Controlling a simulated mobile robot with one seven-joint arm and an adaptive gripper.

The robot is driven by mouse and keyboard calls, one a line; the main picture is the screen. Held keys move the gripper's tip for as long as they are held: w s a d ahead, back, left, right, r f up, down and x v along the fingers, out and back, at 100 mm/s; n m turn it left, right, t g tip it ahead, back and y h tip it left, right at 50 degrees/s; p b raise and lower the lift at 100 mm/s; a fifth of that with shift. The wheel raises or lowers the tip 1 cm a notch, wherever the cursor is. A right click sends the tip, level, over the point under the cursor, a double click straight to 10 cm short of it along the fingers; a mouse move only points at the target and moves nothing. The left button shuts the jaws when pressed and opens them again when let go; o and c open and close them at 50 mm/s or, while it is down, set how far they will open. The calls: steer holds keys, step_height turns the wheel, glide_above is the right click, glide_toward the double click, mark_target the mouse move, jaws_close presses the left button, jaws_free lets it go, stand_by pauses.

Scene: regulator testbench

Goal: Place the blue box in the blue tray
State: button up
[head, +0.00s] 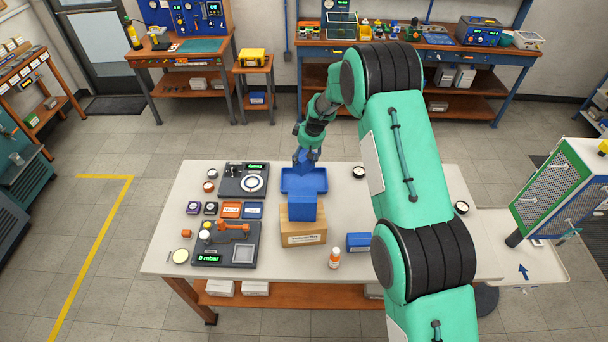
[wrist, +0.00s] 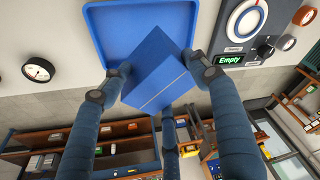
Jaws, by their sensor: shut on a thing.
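My gripper (wrist: 157,72) is shut on a blue box (wrist: 152,88), with one finger on each side of it. In the wrist view the box sits tilted between the fingers and overlaps the edge of the blue tray (wrist: 92,42). I cannot tell whether it touches the tray. In the head view my gripper (head: 306,156) is at the far edge of the blue tray (head: 316,184), which lies on the white table. The held box is hard to tell apart from the blue fingers there. The visible tray floor looks empty.
A cardboard box (head: 303,238) with a blue block (head: 302,207) stands just in front of the tray. A smaller blue box (head: 358,242) and an orange bottle (head: 334,258) are nearby. A dial panel (head: 243,181) is left of the tray, a round gauge (head: 359,172) right.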

mark_target(304, 171)
steer(key=shift+f+p, duration=0.3)
steer(key=shift+f, duration=2.05)
steer(key=shift+f, duration=0.1)
steer(key=shift+f+p, duration=0.35)
steer(key=shift+f, duration=1.6)
steer(key=o, duration=1.8)
steer(key=shift+f, duration=0.1)
steer(key=shift+c, duration=0.2)
steer(key=shift+r, duration=0.2)
steer(key=b+v, duration=0.1)
steer(key=v, duration=1)
steer(key=shift+r+b, duration=0.3)
steer(key=shift+r, duration=0.05)
steer(key=shift+s+d+r, duration=0.1)
